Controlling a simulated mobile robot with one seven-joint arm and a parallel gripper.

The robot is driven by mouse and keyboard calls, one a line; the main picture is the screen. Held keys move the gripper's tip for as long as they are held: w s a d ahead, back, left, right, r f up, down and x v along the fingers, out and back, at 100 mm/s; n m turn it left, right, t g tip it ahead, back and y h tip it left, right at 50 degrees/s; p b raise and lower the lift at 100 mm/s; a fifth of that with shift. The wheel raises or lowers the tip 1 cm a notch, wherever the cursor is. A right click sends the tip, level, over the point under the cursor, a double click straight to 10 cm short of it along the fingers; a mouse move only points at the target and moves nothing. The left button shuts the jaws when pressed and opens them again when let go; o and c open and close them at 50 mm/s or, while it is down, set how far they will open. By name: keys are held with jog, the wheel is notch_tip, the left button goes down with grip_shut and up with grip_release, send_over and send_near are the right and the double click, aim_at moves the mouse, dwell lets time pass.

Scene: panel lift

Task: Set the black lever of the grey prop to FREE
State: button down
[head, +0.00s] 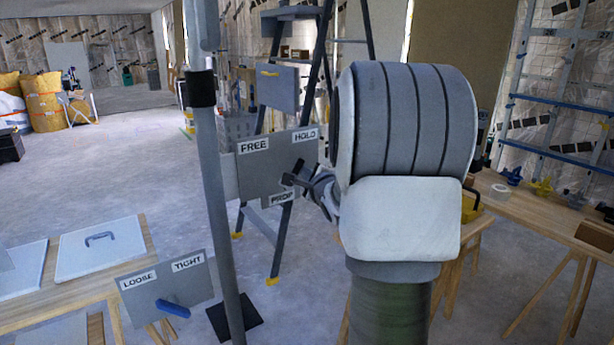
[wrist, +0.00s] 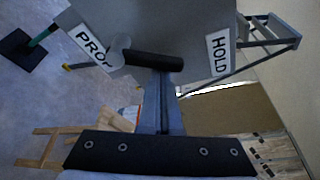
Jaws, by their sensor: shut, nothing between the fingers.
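The grey prop (head: 213,190) is an upright post with a black collar. Its grey plate (head: 262,172) carries FREE at upper left, HOLD at upper right and PROP at the bottom. The black lever (head: 296,178) is partly hidden by my gripper (head: 309,179). In the wrist view the lever (wrist: 152,61) runs from its round hub near PROP towards the HOLD side. My gripper (wrist: 163,80) is shut and empty, its fingertips right at the lever's side. I cannot tell if they touch it. FREE is out of the wrist view.
A second plate (head: 150,290) marked LOOSE and TIGHT, with a blue lever (head: 173,308), is at lower left. A stepladder (head: 318,95) stands behind the prop. A workbench (head: 560,215) is at right, another table (head: 62,285) at left.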

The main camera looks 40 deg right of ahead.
aim_at(281, 159)
jog(key=shift+a+b, duration=0.1)
jog(key=shift+b, duration=0.2)
jog(key=n+b, duration=0.1)
jog(key=b, duration=0.1)
jog(key=a+n+h+b, duration=0.1)
jog(key=n+b, duration=0.1)
jog(key=b, duration=0.1)
jog(key=shift+a+r+t, duration=0.2)
jog(key=shift+t, duration=0.2)
jog(key=a+n+t+b, duration=0.1)
jog(key=n+b, duration=0.1)
jog(key=b, duration=0.1)
jog(key=a+n+t+b, duration=0.1)
jog(key=n+b, duration=0.2)
jog(key=b, duration=0.1)
jog(key=a+r+n+b, duration=0.1)
jog(key=a+n+b, duration=0.1)
jog(key=n+b, duration=0.1)
jog(key=shift+w+t+b, duration=0.1)
jog(key=shift+t+b, duration=0.3)
jog(key=shift+b, duration=0.35)
jog(key=shift+a, duration=0.1)
jog(key=shift+r, duration=0.1)
